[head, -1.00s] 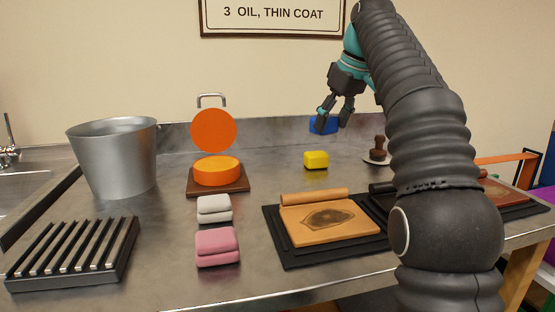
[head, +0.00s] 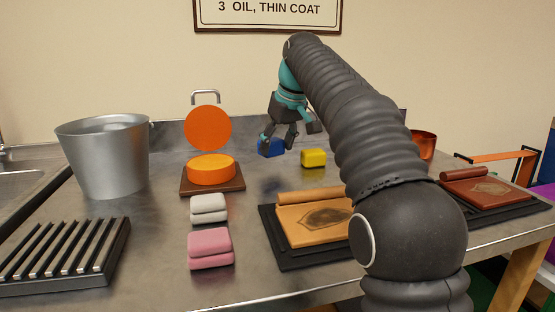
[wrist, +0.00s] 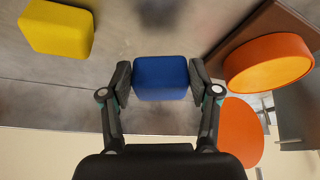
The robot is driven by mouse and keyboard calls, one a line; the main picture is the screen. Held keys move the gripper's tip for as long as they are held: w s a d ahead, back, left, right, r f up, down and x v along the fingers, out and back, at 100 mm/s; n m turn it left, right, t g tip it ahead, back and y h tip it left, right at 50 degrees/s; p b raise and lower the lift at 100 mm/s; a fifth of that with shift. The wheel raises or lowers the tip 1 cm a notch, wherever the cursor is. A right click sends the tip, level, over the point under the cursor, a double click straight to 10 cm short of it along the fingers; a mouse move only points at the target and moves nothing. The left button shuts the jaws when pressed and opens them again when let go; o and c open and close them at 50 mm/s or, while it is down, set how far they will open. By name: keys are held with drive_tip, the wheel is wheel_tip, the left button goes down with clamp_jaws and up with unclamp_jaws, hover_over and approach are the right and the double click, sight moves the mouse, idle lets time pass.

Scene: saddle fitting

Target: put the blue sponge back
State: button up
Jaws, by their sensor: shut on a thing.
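The blue sponge (head: 271,147) is a small block near the back of the metal counter, left of the yellow sponge (head: 314,158). My gripper (head: 277,141) is shut on it. In the wrist view the blue sponge (wrist: 161,78) sits squarely between the two fingertips of my gripper (wrist: 161,80), touching both. The yellow sponge (wrist: 58,28) also shows in the wrist view, apart from it. Whether the blue sponge touches the counter is hard to tell.
An orange round tin (head: 211,169) with its lid raised stands on a brown board, left of my gripper. A steel bucket (head: 105,157), a slatted rack (head: 66,256), white pads (head: 208,208), pink pads (head: 210,248) and a tan leather piece (head: 315,222) lie around.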

sight(274, 170)
drive_tip(key=shift+f+b, duration=0.5)
drive_tip(key=shift+f, duration=1.3)
drive_tip(key=o, duration=1.1)
drive_tip(key=shift+f, duration=0.1)
drive_tip(key=p+v, duration=0.2)
drive_tip(key=v, duration=1)
